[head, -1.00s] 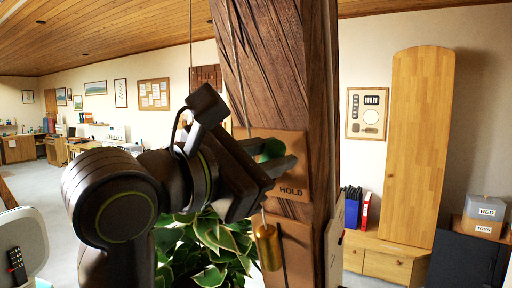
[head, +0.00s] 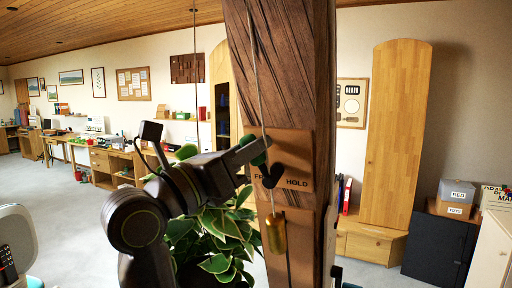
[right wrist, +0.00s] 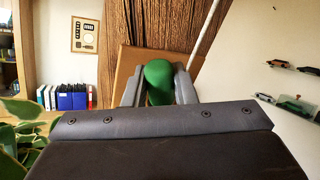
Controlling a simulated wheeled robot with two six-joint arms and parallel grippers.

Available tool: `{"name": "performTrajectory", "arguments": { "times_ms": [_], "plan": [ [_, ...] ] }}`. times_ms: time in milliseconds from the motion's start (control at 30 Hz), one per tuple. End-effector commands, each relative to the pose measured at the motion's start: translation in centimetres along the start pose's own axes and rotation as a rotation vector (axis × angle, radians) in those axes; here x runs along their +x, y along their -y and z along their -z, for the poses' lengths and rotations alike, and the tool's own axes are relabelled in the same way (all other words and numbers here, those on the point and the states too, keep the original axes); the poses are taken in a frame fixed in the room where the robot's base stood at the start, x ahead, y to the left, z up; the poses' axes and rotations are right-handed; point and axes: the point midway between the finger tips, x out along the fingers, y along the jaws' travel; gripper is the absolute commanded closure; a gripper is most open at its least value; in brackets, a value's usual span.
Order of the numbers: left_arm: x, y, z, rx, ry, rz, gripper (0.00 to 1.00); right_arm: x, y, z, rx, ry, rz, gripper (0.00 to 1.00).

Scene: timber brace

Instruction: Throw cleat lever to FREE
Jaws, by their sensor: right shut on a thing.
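The cleat lever's green knob (head: 259,158) shows between the fingers of my right gripper (head: 258,163), in front of a brown plate (head: 296,150) on a timber post. In the right wrist view the rounded green knob (right wrist: 159,80) sits between both grey fingers, which are shut on it. The plate reads "HOLD" at right; "FR" shows at left, the rest of that word covered. A dark hooked part (head: 273,176) shows beside the fingers. The lever's shaft is mostly hidden. My left gripper is not in view.
A cord runs down the timber post (head: 283,60) to the plate. A brass weight (head: 276,232) hangs below it. A leafy plant (head: 212,235) stands close under my right arm. Wooden cabinets and labelled boxes (head: 456,192) stand at the back right.

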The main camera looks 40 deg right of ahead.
Motion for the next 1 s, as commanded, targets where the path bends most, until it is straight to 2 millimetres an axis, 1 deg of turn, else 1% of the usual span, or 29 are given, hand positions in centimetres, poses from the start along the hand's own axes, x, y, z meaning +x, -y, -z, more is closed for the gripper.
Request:
{"name": "performTrajectory", "arguments": {
  "times_ms": [33, 200, 400, 967, 1000],
  "plan": [
    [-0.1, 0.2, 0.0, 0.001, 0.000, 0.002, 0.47, 0.0, -0.2, -0.2, -0.031, 0.019, 0.003, 1.00],
    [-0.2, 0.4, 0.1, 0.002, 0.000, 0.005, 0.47, -0.2, -0.8, -0.2, -0.121, 0.052, 0.015, 1.00],
    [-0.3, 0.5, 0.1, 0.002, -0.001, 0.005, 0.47, -0.4, -1.1, -0.1, -0.183, 0.076, 0.022, 1.00],
    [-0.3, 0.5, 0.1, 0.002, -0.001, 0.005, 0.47, -0.4, -1.3, -0.1, -0.212, 0.088, 0.026, 1.00],
    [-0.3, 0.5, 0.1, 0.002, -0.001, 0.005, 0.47, -0.4, -1.3, -0.1, -0.212, 0.088, 0.026, 0.73]
  ]
}}
